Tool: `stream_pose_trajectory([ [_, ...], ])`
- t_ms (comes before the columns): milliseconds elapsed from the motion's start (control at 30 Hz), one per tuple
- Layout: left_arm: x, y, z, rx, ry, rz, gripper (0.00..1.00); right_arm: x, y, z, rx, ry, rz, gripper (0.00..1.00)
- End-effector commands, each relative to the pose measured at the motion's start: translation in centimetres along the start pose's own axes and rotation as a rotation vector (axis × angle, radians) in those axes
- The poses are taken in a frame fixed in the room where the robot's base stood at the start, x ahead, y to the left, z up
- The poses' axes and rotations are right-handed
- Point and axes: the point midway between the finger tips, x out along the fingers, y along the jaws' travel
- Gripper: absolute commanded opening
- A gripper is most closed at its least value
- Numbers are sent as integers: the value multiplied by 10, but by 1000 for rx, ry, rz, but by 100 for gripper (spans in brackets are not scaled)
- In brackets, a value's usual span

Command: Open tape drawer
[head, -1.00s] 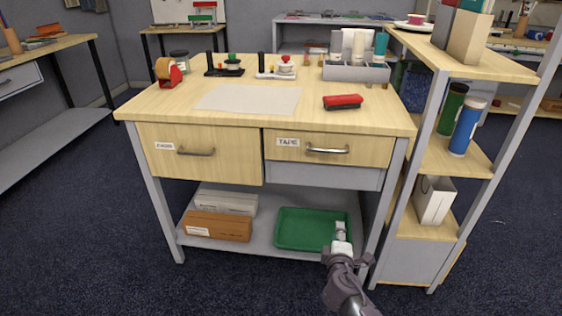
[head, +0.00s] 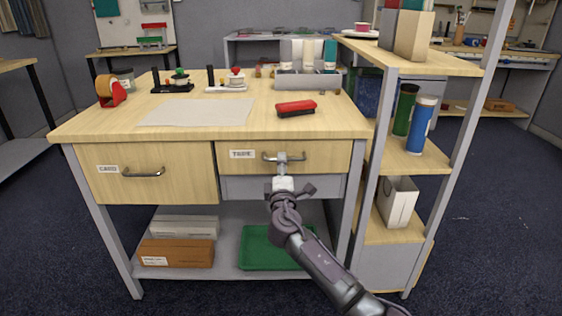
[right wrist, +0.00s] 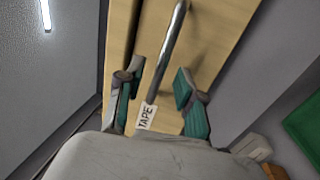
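The tape drawer (head: 328,156) is the right one of two drawers under the tabletop, with a light wood front and a TAPE label (head: 242,154). Its front looks flush with the desk. My right gripper (head: 282,168) is in front of its metal bar handle (head: 298,158) and hides the handle's middle. In the right wrist view, my right gripper (right wrist: 158,82) is open, with its green-padded fingers on either side of the handle (right wrist: 176,28). Contact with the bar cannot be told. The TAPE label (right wrist: 146,117) shows between the fingers. My left gripper is not in view.
The card drawer (head: 155,180) is on the left. A red stapler (head: 296,108), paper sheet (head: 197,111) and red tape dispenser (head: 111,92) are on top. A shelf unit (head: 405,155) stands close on the right. A green tray (head: 265,250) is on the lower shelf.

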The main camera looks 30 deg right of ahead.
Motion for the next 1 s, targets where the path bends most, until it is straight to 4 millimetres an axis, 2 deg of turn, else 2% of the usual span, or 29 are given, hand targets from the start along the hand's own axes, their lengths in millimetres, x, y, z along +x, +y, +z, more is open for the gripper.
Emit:
stream_pose_trajectory([
  [100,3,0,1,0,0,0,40,16,-1,0,0,0,1,37],
  [200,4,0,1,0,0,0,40,24,-1,0,1,0,0,37],
  [567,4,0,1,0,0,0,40,28,-1,0,1,1,-1,37],
  [700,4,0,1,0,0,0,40,28,-1,0,1,1,-1,14],
  [800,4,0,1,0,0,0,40,28,-1,0,1,1,-1,0],
  [1000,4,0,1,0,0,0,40,28,-1,0,1,1,-1,0],
])
